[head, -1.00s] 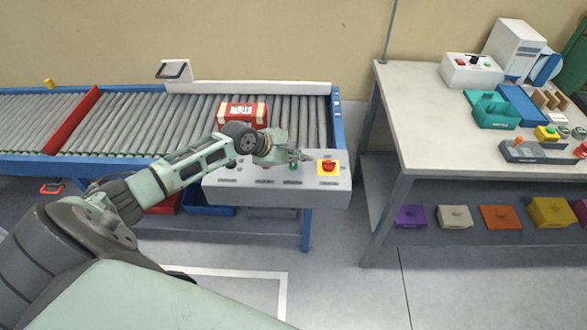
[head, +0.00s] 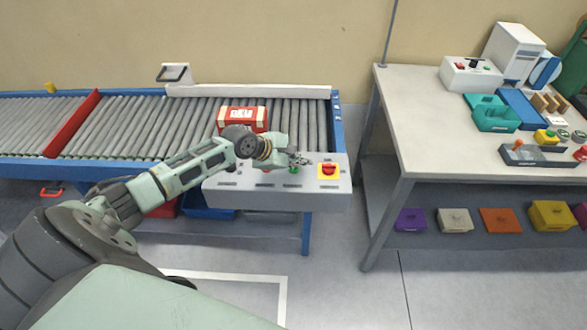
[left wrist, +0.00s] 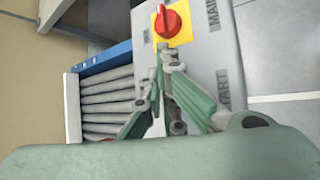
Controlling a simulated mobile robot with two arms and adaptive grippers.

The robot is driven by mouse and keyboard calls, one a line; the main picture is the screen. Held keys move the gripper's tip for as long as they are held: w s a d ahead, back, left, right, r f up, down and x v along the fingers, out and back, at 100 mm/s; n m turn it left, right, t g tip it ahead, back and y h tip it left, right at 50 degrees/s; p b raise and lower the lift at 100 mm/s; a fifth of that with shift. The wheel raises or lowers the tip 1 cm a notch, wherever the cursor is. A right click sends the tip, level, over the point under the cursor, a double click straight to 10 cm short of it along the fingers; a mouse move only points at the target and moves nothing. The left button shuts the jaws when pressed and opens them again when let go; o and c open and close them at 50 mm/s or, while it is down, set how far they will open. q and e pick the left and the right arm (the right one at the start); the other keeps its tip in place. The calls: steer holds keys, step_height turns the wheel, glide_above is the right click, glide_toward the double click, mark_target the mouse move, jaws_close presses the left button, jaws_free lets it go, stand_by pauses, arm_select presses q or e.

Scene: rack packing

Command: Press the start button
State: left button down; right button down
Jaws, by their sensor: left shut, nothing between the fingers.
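The control panel (head: 335,199) sits at the conveyor's right end, its top bearing several labels. A green button (head: 294,169) shows on it just below my gripper in the head view. A red rotary switch (head: 329,170) on a yellow plate is right of it; it also shows in the left wrist view (left wrist: 168,21). My left gripper (head: 304,160) is shut and empty, low over the panel between button and switch. In the left wrist view its fingertips (left wrist: 163,52) point towards the switch, and a label ending in "TART" lies beside them; the green button is hidden there. Contact cannot be told.
A red and white box (head: 243,114) sits on the conveyor rollers (head: 130,125) behind my wrist. A workbench (head: 415,120) with several devices stands to the right, coloured bins on its lower shelf. Floor is clear between panel and bench.

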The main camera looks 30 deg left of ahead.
arm_select(q)
steer(key=shift+f, duration=0.15)
stand_by(0.3)
steer(key=shift+f, duration=0.25)
steer(key=shift+f, duration=0.45)
stand_by(0.8)
steer(key=shift+r+p, duration=0.85)
steer(key=shift+p, duration=0.45)
step_height(320, 180, up, 5)
steer(key=p, duration=0.6)
